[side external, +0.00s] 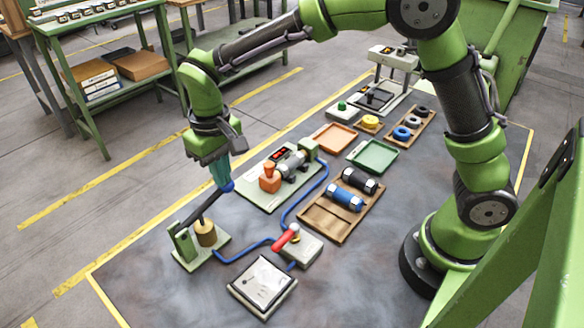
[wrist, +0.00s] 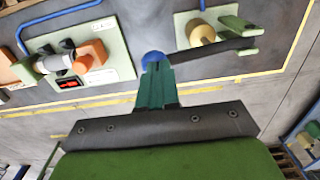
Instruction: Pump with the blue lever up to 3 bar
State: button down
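The pump (side external: 207,233) stands on a pale green base at the front left, with a brass cylinder and a dark lever. The blue lever knob (side external: 228,186) is at the raised end of the tilted lever; it also shows in the wrist view (wrist: 153,58). My gripper (side external: 219,175) is at the knob, its teal fingertips touching or very close to it and covering part of it. The fingers look close together, but I cannot tell whether they clasp the knob. The gauge (side external: 263,284) lies at the front; its reading is too small to make out.
A red-handled valve (side external: 287,237) sits on the blue hose beside the gauge. A green plate with an orange part and red display (side external: 270,183) lies behind the pump. A wooden tray (side external: 325,230) with two cylinders is to the right.

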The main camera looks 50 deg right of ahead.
notch_tip(320, 180, down, 4)
jog(key=shift+a, duration=0.1)
jog(key=shift+r, duration=2.8)
jog(key=shift+r, duration=2.55)
